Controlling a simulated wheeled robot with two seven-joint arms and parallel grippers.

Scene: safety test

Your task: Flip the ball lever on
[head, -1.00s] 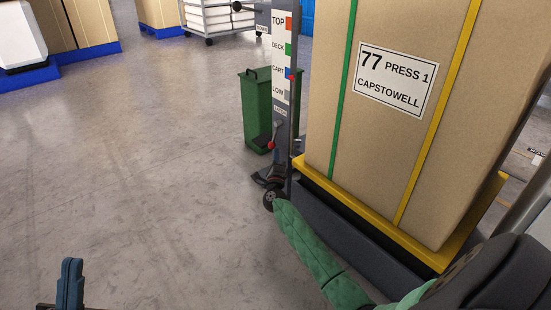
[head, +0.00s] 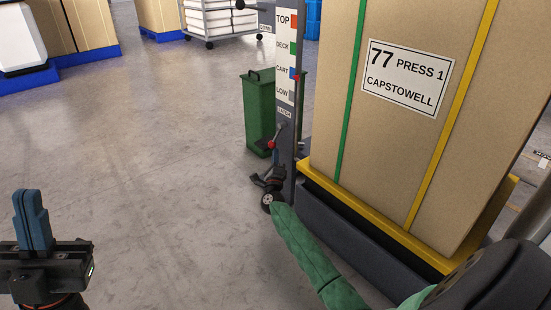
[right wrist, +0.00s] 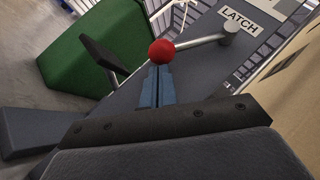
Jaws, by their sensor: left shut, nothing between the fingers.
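The ball lever is a grey rod with a red ball (right wrist: 162,51) at its end. In the right wrist view the rod runs right from the ball to a pivot beside a "LATCH" label (right wrist: 240,20). In the head view the red ball (head: 271,144) shows low on the grey post (head: 286,100). My right gripper (right wrist: 160,72) has its blue fingers together, with the tips just below the ball in the picture; I cannot tell whether they touch it. My left gripper (head: 31,195) is shut and empty at the lower left, far from the lever.
A tall carton (head: 400,130) on a yellow-edged base (head: 375,222) stands right of the post. A green bin (head: 259,110) stands just behind the post. A white-loaded cart (head: 215,30) is further back. The floor (head: 140,150) at left is clear.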

